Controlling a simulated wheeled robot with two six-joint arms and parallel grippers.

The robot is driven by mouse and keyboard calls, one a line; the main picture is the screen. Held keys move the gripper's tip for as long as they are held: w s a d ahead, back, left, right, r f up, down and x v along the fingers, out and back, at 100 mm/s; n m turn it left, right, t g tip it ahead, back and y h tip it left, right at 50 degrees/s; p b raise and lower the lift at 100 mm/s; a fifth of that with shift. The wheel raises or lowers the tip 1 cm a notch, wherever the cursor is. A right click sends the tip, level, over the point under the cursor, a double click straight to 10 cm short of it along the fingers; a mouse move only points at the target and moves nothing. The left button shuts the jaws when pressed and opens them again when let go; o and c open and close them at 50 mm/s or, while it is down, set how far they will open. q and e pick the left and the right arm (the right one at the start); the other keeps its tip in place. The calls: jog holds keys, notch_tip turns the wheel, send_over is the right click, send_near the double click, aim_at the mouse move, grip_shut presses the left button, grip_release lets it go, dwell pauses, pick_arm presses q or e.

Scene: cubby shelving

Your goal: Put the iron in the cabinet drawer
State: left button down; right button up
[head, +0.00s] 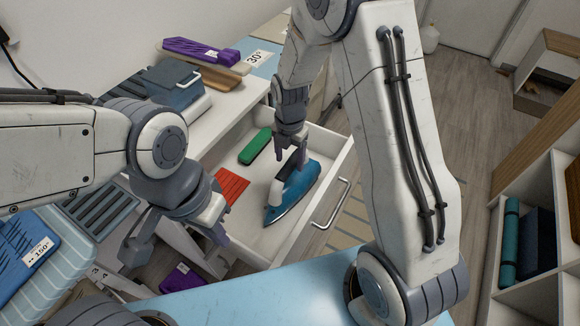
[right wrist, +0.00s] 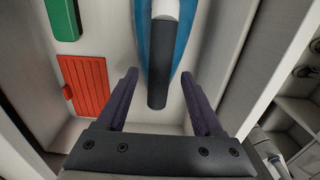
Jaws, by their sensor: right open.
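The blue iron (head: 298,187) with a white and dark handle lies inside the open cabinet drawer (head: 262,238). It also shows in the right wrist view (right wrist: 184,32). My right gripper (head: 289,160) is inside the drawer opening, just above the iron. In the right wrist view its two fingers (right wrist: 158,88) are apart, with the dark end of the iron's handle between them; no grip on it shows. My left gripper (head: 178,248) is open and empty, outside the drawer to the left.
A green object (head: 256,146) and a red slatted object (head: 231,188) also lie in the drawer. A grey box (head: 172,84) and a purple item (head: 200,50) are on the cabinet top. A shelf (head: 535,270) stands at the right. A light blue surface (head: 270,295) is in front.

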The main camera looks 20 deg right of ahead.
notch_tip(320, 180, up, 6)
jog(key=shift+r, duration=0.15)
jog(key=s+a+r+m, duration=0.3)
jog(key=s+m, duration=0.3)
jog(key=s, duration=0.2)
jog(key=s+a+r+m, duration=0.2)
jog(key=s+r+m, duration=0.1)
jog(key=s+m, duration=0.4)
jog(key=s+a+r+m+y, duration=0.1)
jog(key=s+a+r+m, duration=0.2)
jog(key=s+m, duration=0.3)
jog(key=s+r, duration=0.1)
jog(key=s, duration=0.2)
jog(key=shift+s+a+m, duration=0.3)
jog(key=shift+s+m, duration=0.05)
jog(key=shift+m, duration=0.05)
